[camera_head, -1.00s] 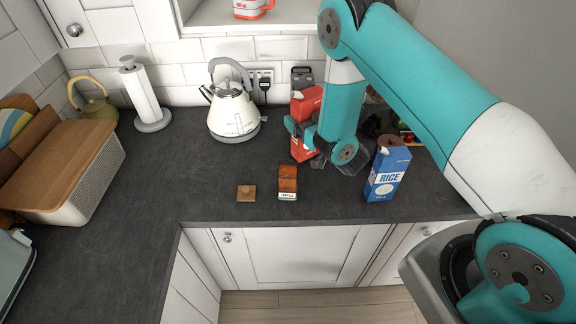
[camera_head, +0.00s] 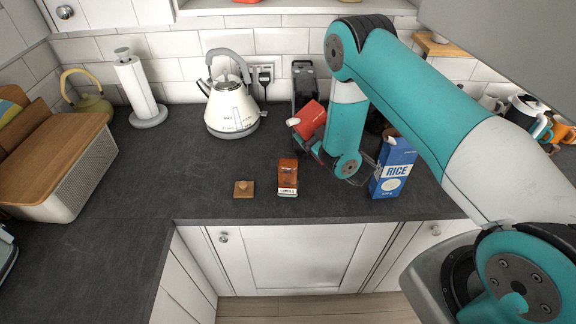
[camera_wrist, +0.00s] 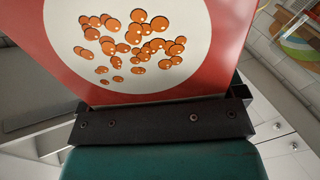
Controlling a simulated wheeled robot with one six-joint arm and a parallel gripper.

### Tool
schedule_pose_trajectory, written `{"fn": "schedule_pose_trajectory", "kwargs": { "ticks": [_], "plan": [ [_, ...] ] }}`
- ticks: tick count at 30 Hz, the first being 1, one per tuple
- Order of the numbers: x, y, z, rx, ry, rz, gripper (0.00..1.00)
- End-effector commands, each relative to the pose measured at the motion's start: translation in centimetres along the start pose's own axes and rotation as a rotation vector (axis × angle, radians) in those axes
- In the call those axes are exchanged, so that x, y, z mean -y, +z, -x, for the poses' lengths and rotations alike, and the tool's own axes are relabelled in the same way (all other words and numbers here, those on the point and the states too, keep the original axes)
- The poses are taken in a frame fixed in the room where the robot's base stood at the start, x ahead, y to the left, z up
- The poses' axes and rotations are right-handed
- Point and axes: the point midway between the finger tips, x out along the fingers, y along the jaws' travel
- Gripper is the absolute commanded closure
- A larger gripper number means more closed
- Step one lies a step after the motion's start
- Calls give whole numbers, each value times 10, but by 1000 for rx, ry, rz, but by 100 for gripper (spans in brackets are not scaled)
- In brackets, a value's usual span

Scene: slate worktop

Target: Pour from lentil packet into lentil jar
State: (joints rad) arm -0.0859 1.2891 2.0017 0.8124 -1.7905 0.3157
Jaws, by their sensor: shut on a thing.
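The red lentil packet (camera_head: 311,119) is held in my gripper (camera_head: 316,146) behind and slightly right of the lentil jar. It is tilted, with its pale end toward the left, above the worktop. In the wrist view the packet (camera_wrist: 145,45) fills the upper middle, showing orange lentils printed on a white disc. My gripper (camera_wrist: 165,124) is shut on it. The lentil jar (camera_head: 287,177) stands upright near the front edge, reddish-brown with a pale label low on its front. A wooden lid with a knob (camera_head: 243,188) lies left of it. No falling lentils are visible.
A blue rice box (camera_head: 393,170) stands right of the jar. A cream kettle (camera_head: 232,108), paper towel roll (camera_head: 138,88) and wooden-lidded bread bin (camera_head: 75,185) stand to the left. A dark appliance (camera_head: 303,83) is behind the packet. The worktop left of the lid is clear.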

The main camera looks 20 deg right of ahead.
Motion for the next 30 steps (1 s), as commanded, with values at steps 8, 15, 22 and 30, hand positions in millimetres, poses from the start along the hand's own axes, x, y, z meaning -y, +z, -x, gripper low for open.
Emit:
{"fn": "schedule_pose_trajectory", "kwargs": {
  "ticks": [8, 15, 22, 30],
  "plan": [
    [-1, 6, 0, 0, 0, 132, 59],
    [0, 12, 0, 0, -1, 252, 59],
    [-1, 15, 0, 0, -1, 367, 59],
    [-2, 16, 0, 0, -1, 492, 59]
  ]
}}
